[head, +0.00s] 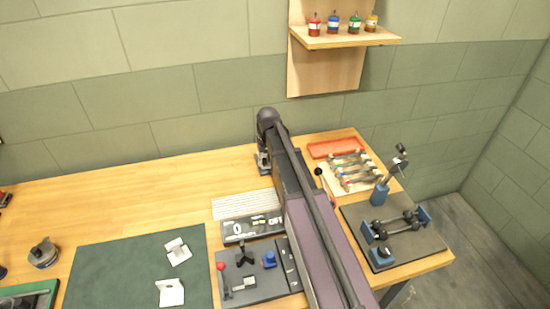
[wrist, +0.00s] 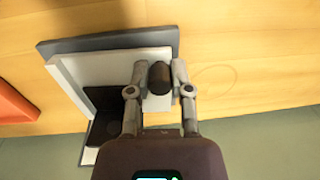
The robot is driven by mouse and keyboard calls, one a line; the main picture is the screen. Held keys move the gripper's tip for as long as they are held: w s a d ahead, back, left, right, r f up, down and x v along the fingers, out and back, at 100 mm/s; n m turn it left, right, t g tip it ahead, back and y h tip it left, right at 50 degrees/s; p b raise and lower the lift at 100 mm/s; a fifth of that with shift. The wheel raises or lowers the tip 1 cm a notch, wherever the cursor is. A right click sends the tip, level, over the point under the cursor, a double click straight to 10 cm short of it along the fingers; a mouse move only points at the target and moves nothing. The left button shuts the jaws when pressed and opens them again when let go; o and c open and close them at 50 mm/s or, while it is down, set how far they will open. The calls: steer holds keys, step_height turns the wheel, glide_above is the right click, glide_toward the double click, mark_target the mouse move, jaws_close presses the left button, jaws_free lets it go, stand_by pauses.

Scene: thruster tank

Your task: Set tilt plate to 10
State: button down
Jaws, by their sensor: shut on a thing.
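In the wrist view, my gripper (wrist: 159,88) has its two fingers on either side of a dark rounded knob (wrist: 159,73) and is shut on it. The knob is at the edge of a pale plate (wrist: 112,66), which I take to be the tilt plate. The plate is over a dark grey base (wrist: 95,43), with a black part (wrist: 100,132) beside it. I see no scale or number, so the tilt angle cannot be read. In the head view my arm hides most of this device; grey parts (head: 262,162) show beside my wrist, too small to tell apart.
A red-orange tray (head: 332,148) and a rack of several rods (head: 352,170) are right of my arm. A dark board with blue fixtures (head: 400,240) is nearer. Bare wood (head: 130,190) lies at the back left.

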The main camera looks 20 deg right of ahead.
steer(key=shift+d+r+y+p, duration=0.2)
steer(key=shift+r+y+p, duration=0.1)
steer(key=shift+r+y, duration=0.2)
stand_by(0.6)
stand_by(0.3)
steer(key=c, duration=0.6)
jaws_free()
steer(key=shift+c, duration=0.2)
steer(key=shift+d+r+p, duration=0.2)
steer(key=shift+r+p, duration=0.95)
steer(key=shift+d+r+p, duration=0.2)
steer(key=shift+r+p, duration=0.9)
steer(key=shift+p, duration=0.1)
steer(key=shift+d+r+p, duration=0.2)
steer(key=shift+r+p, duration=0.95)
steer(key=s+a+h, duration=0.1)
steer(key=s+h, duration=0.1)
steer(key=s, duration=1.9)
steer(key=shift+a+f, duration=0.15)
steer(key=shift+a, duration=0.2)
